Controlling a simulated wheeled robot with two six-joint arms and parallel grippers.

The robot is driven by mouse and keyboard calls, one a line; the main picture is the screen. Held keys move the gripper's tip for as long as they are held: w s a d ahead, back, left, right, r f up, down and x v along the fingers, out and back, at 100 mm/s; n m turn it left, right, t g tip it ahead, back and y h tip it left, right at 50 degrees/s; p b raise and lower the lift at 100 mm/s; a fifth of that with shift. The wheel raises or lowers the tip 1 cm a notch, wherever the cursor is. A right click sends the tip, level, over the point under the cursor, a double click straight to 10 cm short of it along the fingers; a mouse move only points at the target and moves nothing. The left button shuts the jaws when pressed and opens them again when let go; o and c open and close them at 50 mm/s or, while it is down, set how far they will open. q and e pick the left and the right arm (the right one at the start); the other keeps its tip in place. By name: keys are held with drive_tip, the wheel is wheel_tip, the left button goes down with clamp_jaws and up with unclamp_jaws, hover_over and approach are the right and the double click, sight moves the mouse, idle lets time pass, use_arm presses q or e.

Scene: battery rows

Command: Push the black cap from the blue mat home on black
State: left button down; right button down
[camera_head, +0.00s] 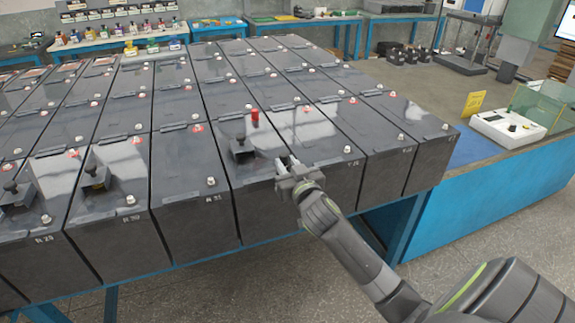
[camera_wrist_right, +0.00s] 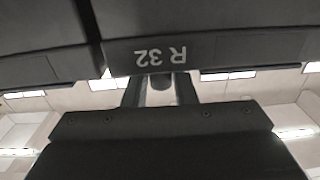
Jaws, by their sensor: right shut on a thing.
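The battery marked R 32 (camera_head: 246,180) stands in the front row; its label also shows upside down in the right wrist view (camera_wrist_right: 205,50). My right gripper (camera_head: 286,163) is at the front right corner of its top, where neighbouring batteries have their front post. It is shut on a dark rounded thing (camera_wrist_right: 161,83), which I take for the black cap. The post is hidden, so I cannot tell how far the cap sits on it. A red cap (camera_head: 255,115) is at the rear of the same battery. The blue mat (camera_head: 468,152) on the right bench looks bare. My left gripper is out of view.
Similar boxes stand on batteries farther left. A white instrument (camera_head: 508,128) and a yellow sign (camera_head: 474,103) are on the right bench. Floor is clear in front right.

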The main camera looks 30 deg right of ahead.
drive_tip(key=shift+f+b, duration=0.3)
drive_tip(key=shift+f, duration=0.1)
idle(0.4)
drive_tip(key=c, duration=1.1)
unclamp_jaws()
drive_tip(key=shift+o, duration=0.3)
drive_tip(key=o, duration=0.4)
drive_tip(key=shift+r, duration=0.15)
drive_tip(key=shift+r+p, duration=3.3)
drive_tip(key=shift+r, duration=0.15)
